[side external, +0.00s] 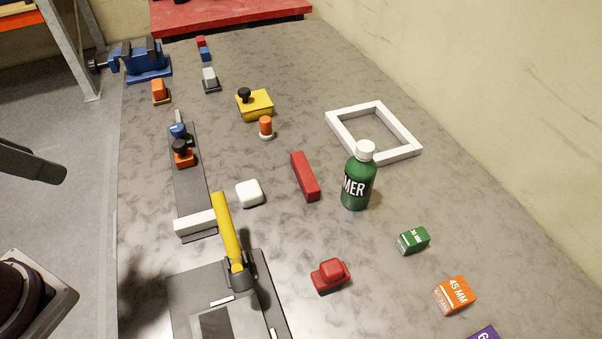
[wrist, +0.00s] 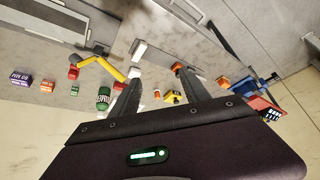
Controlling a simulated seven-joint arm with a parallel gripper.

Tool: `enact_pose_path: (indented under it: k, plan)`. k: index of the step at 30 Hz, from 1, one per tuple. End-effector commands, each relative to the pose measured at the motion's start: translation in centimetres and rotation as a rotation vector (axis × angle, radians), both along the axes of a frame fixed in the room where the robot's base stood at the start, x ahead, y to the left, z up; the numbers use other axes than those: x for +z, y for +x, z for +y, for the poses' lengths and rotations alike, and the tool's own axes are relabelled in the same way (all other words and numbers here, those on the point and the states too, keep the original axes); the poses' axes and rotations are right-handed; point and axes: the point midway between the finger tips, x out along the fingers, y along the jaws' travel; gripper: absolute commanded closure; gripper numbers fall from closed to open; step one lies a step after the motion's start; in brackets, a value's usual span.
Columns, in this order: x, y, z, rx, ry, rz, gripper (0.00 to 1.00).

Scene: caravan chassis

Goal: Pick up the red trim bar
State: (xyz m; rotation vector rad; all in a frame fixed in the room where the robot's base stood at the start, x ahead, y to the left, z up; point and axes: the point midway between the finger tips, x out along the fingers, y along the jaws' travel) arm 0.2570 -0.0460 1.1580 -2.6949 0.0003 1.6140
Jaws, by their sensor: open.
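The red trim bar (side external: 305,176) lies flat on the grey table in the side external view, just left of the green bottle (side external: 358,182). It is apart from the bottle, with nothing on it.
A white square frame (side external: 333,119) lies behind the bottle. A white block (side external: 249,193) sits left of the bar, and a red knobbed block (side external: 330,275) lies nearer. A yellow-handled clamp (side external: 228,235) stands up at lower left. Bare table surrounds the bar.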

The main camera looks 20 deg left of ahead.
Motion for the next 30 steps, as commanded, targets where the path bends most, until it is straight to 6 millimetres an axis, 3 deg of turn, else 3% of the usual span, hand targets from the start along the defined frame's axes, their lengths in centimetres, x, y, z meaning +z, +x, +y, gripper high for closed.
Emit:
enact_pose_path:
  k: [13,15,24,28,30]
  plan:
    - [0.0,0.0,0.0,0.0,0.0,0.0,0.46]
    - [0.0,0.0,0.0,0.001,0.0,0.0,0.37]
    - [0.0,0.1,0.0,0.005,0.001,0.006,0.37]
    - [-0.3,2.4,0.7,0.08,0.041,0.097,0.37]
    - [-0.9,5.3,1.0,0.161,0.106,0.148,0.37]
